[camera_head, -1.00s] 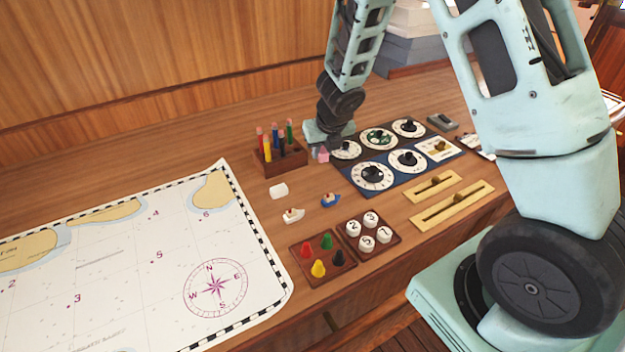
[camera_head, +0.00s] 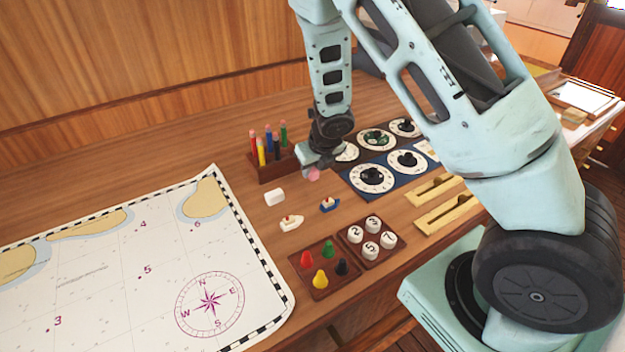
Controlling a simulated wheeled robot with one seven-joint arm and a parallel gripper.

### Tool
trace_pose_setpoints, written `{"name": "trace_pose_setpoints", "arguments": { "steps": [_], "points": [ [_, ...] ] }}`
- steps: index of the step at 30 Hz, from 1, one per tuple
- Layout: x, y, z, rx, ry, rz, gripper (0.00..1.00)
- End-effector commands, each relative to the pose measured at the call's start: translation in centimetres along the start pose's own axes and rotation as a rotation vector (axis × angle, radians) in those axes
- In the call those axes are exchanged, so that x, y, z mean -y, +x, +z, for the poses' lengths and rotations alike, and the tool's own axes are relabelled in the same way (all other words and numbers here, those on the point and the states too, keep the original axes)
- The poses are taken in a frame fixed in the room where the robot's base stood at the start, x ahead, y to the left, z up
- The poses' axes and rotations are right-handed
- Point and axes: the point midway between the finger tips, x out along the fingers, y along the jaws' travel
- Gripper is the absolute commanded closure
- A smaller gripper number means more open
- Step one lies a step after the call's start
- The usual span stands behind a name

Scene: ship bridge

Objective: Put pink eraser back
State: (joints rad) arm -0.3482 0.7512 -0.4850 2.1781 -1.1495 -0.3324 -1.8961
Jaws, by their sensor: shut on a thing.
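The pink eraser (camera_head: 313,174) shows as a small pink piece at the lower tip of my gripper (camera_head: 311,166). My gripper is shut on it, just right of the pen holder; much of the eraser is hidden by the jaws. I cannot tell its exact height over the desk. A white eraser-like block (camera_head: 274,197) lies on the desk to the lower left of my gripper. The wooden pen holder (camera_head: 272,172) with several coloured pens stands close to the left of my gripper.
A white toy boat (camera_head: 291,223) and a blue one (camera_head: 329,205) lie below. A tray of coloured pegs (camera_head: 322,268), a tray of numbered pieces (camera_head: 371,241) and a dial panel (camera_head: 372,180) are nearby. A chart (camera_head: 130,275) covers the left. Bare desk surrounds the white block.

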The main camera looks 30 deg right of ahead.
Motion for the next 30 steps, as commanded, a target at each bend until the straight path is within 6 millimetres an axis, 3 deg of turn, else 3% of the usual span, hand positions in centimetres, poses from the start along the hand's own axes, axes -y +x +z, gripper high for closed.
{"name": "trace_pose_setpoints", "arguments": {
  "steps": [1, 6, 19, 20, 22, 30],
  "points": [
    [0.0, 1.1, -0.6, -0.004, -0.003, -0.003, 0.95],
    [0.0, 2.6, -1.2, -0.003, -0.001, -0.002, 0.95],
    [0.0, 3.3, -1.4, -0.001, 0.0, -0.001, 0.95],
    [0.0, 3.2, -1.4, -0.001, 0.0, -0.001, 0.71],
    [0.0, 3.1, -1.3, -0.001, 0.0, -0.001, 0.55],
    [0.0, 3.1, -1.3, -0.001, 0.0, -0.001, 0.55]
  ]
}}
